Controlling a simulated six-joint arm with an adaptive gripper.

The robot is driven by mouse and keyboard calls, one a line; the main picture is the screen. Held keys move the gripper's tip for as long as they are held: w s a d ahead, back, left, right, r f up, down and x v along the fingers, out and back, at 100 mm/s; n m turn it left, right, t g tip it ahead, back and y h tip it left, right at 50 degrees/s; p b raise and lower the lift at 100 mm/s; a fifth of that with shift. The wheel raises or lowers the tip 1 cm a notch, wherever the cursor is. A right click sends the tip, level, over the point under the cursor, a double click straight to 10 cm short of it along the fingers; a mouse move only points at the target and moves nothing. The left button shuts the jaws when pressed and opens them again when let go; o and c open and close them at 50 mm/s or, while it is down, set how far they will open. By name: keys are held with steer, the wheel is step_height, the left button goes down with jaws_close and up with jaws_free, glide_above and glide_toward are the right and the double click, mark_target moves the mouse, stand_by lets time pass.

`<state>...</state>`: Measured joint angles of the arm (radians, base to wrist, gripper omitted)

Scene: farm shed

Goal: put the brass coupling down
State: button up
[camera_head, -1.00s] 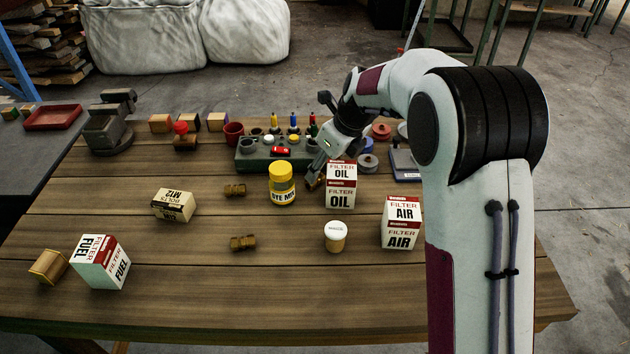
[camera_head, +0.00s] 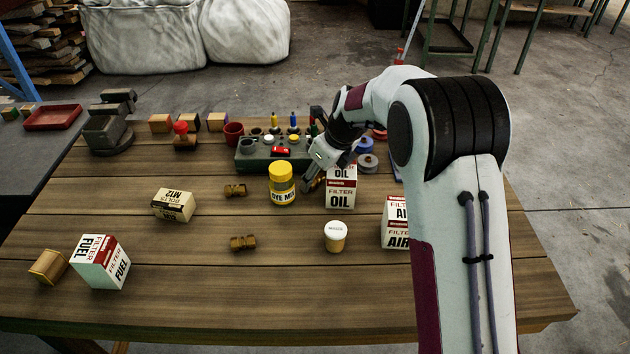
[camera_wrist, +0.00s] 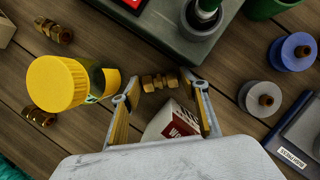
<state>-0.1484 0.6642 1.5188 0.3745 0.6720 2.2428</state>
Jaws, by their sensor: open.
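A brass coupling (camera_wrist: 160,81) lies on the wooden table between the tips of my gripper (camera_wrist: 164,88) in the wrist view. The gripper is open, with a finger on each side and gaps to the coupling. In the head view my gripper (camera_head: 309,183) is low between the yellow-capped jar (camera_head: 283,188) and the oil filter box (camera_head: 341,190); it mostly hides that coupling. Two more brass couplings lie apart on the table, one left of the jar (camera_head: 235,190) and one nearer the front (camera_head: 243,243).
The oil filter box (camera_wrist: 172,120) is close below the fingers in the wrist view, and the jar's yellow cap (camera_wrist: 57,83) is close to the left. A green tray block (camera_head: 262,163) stands behind. A white-lidded jar (camera_head: 336,237) stands in front. The table's front middle is clear.

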mark_target(317, 180)
stand_by(0.3)
steer(key=c, duration=1)
steer(key=shift+r, duration=5)
